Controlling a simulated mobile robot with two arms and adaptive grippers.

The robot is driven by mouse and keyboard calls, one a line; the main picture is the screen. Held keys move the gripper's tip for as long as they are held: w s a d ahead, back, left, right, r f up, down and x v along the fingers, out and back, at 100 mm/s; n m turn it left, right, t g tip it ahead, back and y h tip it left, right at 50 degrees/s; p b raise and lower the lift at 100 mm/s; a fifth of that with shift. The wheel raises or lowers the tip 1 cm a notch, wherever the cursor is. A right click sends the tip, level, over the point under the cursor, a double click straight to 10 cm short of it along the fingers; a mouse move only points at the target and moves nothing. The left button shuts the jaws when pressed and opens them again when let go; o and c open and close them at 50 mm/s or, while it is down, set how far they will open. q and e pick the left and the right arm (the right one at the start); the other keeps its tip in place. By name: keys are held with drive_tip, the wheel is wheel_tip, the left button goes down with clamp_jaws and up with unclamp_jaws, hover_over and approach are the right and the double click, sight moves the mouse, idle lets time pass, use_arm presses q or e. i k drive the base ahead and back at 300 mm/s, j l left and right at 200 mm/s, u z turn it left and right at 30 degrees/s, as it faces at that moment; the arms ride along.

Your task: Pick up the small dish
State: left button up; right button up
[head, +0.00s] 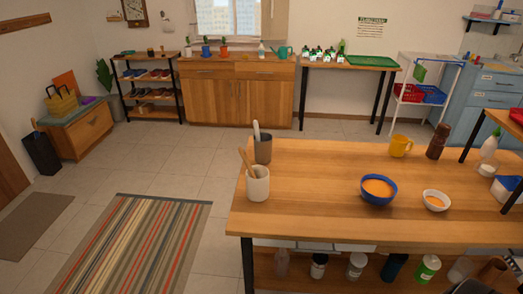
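A small white dish (436,201) with orange contents sits on the wooden table (310,215), toward its right part. A larger blue bowl (379,190), also with orange contents, stands just left of the dish, apart from it. The dish is upright and nothing covers it. Neither of my grippers shows in the head view.
A yellow mug (400,145) and a brown bottle (437,142) stand behind the bowls. A cream crock (257,184) with wooden utensils and a dark cup (263,149) stand at the table's left end. Several containers are on the shelf below. The table's middle is clear.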

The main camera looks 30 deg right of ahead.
sight(436, 200)
drive_tip(key=z, duration=2.35)
drive_tip(key=i+l, duration=0.1)
drive_tip(key=i, duration=0.05)
